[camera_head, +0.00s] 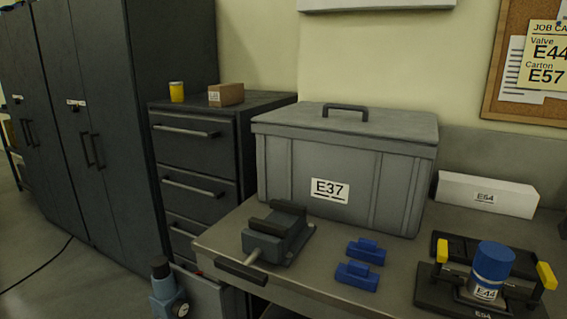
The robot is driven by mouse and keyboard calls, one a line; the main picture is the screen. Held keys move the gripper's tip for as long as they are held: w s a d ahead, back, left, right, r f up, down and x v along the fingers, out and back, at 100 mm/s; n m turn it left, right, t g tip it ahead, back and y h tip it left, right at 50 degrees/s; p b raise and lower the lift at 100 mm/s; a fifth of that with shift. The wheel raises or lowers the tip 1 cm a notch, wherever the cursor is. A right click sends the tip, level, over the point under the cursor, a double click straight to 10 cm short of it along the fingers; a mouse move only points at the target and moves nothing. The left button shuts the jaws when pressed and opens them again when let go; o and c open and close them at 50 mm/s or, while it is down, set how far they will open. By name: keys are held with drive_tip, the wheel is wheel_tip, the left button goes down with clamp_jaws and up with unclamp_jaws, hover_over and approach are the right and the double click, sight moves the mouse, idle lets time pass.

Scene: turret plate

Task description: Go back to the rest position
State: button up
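My gripper is not in view. On the right of the bench (218,236), a black plate (430,293) with yellow-ended clamps (546,275) carries a blue-capped cylinder (492,262) labelled E44. The cylinder stands upright between the two clamps. I cannot tell from this view whether the clamps touch it. Part of the plate is cut off by the bottom edge of the picture.
A grey vise (277,238), two blue blocks (366,251), a large lidded grey bin (290,170) labelled E37 and a white box (486,194) are on the bench. A dark drawer cabinet (196,152) stands left of it. Open floor (70,265) lies further left, with a cable.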

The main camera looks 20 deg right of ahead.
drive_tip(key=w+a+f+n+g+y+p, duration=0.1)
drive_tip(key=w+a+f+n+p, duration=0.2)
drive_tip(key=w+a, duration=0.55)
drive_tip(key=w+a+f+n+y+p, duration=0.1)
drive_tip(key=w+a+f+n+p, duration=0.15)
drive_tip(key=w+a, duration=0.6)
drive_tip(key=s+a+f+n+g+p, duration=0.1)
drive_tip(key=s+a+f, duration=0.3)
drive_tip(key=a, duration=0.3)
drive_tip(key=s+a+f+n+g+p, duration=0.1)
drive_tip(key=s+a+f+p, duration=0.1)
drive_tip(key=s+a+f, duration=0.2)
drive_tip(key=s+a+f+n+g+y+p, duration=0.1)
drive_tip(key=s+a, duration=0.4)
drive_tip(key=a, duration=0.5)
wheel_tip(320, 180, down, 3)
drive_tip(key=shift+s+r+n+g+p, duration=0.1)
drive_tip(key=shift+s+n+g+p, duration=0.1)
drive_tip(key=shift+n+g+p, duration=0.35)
